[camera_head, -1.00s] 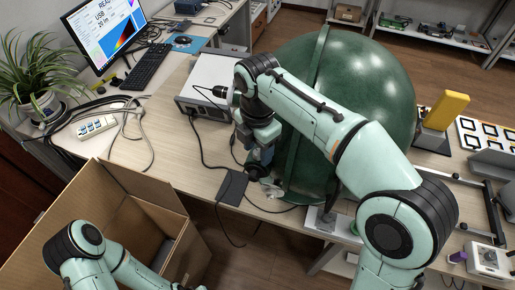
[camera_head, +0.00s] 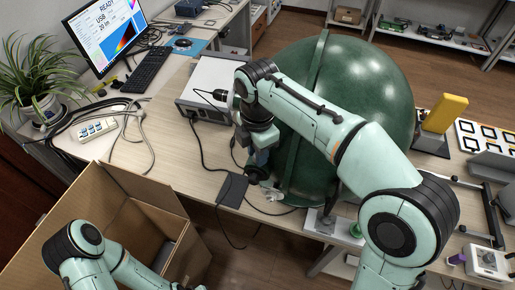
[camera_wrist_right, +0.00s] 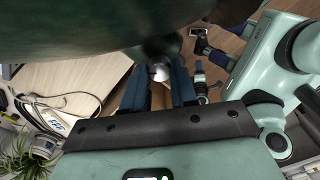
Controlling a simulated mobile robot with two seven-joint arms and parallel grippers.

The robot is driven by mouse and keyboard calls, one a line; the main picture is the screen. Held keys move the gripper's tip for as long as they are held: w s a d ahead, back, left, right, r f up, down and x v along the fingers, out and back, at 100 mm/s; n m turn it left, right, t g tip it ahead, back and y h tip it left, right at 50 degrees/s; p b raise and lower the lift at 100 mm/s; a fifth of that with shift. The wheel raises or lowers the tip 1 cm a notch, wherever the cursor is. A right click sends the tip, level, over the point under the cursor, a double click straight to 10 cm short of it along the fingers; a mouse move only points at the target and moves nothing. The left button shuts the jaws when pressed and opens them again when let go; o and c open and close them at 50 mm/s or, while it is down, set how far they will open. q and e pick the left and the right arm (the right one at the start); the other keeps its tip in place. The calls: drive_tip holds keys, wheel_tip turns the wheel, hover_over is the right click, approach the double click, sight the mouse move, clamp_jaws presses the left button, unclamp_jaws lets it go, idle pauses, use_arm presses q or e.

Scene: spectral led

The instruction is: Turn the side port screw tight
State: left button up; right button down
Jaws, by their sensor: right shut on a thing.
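The large dark green sphere (camera_head: 375,95) stands on the bench at the centre of the head view, and its underside fills the top of the wrist view (camera_wrist_right: 90,30). My right gripper (camera_head: 260,162) is at the sphere's left side, mostly hidden by my wrist in the head view. In the wrist view its two blue fingers (camera_wrist_right: 159,88) are on either side of the side port screw (camera_wrist_right: 160,72), which shows as a bright metal end below a dark fitting on the sphere. The gripper is shut on it.
A white instrument box (camera_head: 207,88) with cables stands left of the sphere. A dark flat pad (camera_head: 232,190) lies near the bench edge below my right gripper. An open cardboard box (camera_head: 120,215) stands at the lower left. A yellow block (camera_head: 446,112) is right of the sphere.

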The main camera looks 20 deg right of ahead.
drive_tip(key=m+p, duration=0.1)
drive_tip(key=m, duration=0.3)
drive_tip(key=shift+w, duration=0.1)
drive_tip(key=m+p, duration=0.1)
drive_tip(key=m, duration=0.8)
drive_tip(key=shift+m+p, duration=0.3)
use_arm(q)
drive_tip(key=shift+t, duration=0.3)
drive_tip(key=shift+w+r, duration=2.05)
use_arm(e)
drive_tip(key=shift+m, duration=2.2)
drive_tip(key=c, duration=0.9)
unclamp_jaws()
